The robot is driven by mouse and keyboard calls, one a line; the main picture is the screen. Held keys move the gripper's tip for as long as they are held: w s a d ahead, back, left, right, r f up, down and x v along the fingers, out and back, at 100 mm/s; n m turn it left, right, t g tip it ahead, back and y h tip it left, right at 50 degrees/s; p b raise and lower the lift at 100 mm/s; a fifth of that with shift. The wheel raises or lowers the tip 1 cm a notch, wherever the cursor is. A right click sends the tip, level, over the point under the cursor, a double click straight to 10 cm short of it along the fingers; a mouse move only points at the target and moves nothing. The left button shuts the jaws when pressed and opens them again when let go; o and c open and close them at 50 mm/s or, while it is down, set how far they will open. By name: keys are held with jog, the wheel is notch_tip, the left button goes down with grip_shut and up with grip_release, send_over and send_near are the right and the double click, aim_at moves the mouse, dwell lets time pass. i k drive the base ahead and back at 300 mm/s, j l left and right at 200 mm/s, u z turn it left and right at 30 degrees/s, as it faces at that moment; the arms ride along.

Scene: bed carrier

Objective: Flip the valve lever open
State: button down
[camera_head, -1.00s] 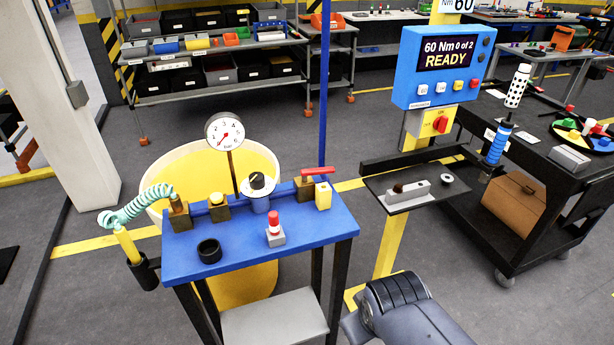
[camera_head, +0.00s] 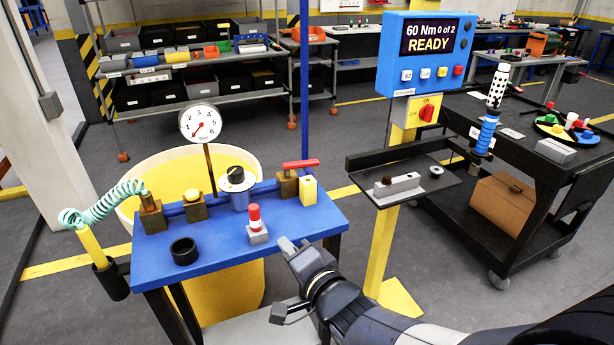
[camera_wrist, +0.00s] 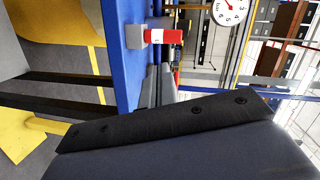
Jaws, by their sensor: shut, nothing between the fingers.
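The valve lever (camera_head: 301,164) is a red bar on a brass valve body (camera_head: 288,183) at the right back of the blue bench (camera_head: 215,250). It lies about level, pointing along the pipe line to the right, above a yellow block (camera_head: 308,188). My gripper (camera_head: 288,246) is at the bench's front right edge, in front of and below the lever and apart from it. Its fingers are together and empty. In the wrist view the fingers (camera_wrist: 160,86) show beside the bench edge; the lever is not discernible there.
A red-topped button on a grey block (camera_head: 256,224) stands just left of my gripper, also in the wrist view (camera_wrist: 163,36). A black ring (camera_head: 184,251), a dial regulator (camera_head: 237,183) and a gauge (camera_head: 199,123) share the bench. A torque station (camera_head: 420,178) stands right.

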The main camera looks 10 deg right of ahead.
aim_at(287, 167)
jog(key=i+j+z, duration=0.15)
jog(key=z, duration=0.25)
jog(key=i+j+z, duration=0.1)
jog(key=z, duration=0.35)
jog(key=j, duration=0.1)
